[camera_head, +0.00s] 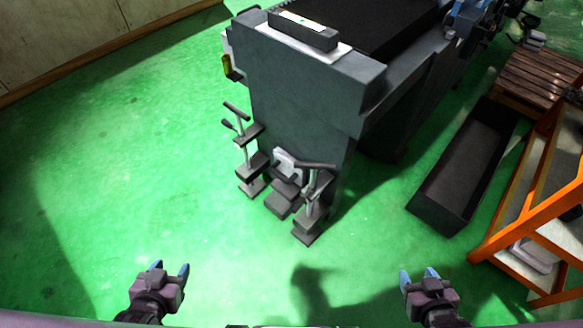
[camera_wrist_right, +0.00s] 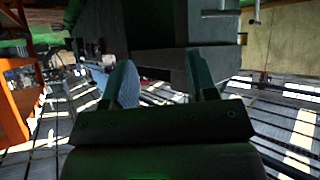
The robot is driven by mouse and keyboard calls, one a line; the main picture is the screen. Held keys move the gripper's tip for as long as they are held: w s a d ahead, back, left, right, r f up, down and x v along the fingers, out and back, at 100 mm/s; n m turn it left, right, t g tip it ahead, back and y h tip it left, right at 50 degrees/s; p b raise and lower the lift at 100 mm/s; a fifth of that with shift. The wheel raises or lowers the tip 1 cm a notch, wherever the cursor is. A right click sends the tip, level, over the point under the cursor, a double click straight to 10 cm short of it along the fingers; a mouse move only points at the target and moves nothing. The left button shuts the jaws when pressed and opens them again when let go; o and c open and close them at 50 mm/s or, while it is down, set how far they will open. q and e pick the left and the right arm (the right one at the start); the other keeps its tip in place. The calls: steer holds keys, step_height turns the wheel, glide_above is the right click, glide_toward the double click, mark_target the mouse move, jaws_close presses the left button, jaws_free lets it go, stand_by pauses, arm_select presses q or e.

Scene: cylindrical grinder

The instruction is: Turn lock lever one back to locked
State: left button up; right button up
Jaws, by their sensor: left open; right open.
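The grey grinder (camera_head: 305,110) stands ahead of me with lock levers on its near end. One lever (camera_head: 236,112) sits on an upright post at the left. Another lever (camera_head: 316,167) sits on a post at the right, with its bar lying roughly level. I cannot tell which is lever one. My left gripper (camera_head: 170,270) is open and empty, low at the left, well apart from the levers. My right gripper (camera_head: 419,273) is open and empty, low at the right, also apart from them. Its spread fingers show in the right wrist view (camera_wrist_right: 162,88).
A long dark open bin (camera_head: 465,168) lies right of the grinder. An orange-framed rack (camera_head: 540,200) stands at the far right, with a wooden slatted top (camera_head: 535,80) behind. The green floor (camera_head: 130,180) is clear at the left and before the grinder.

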steer(key=shift+w+a+r, duration=0.1)
steer(key=shift+w+r, duration=0.05)
steer(key=shift+w, duration=0.2)
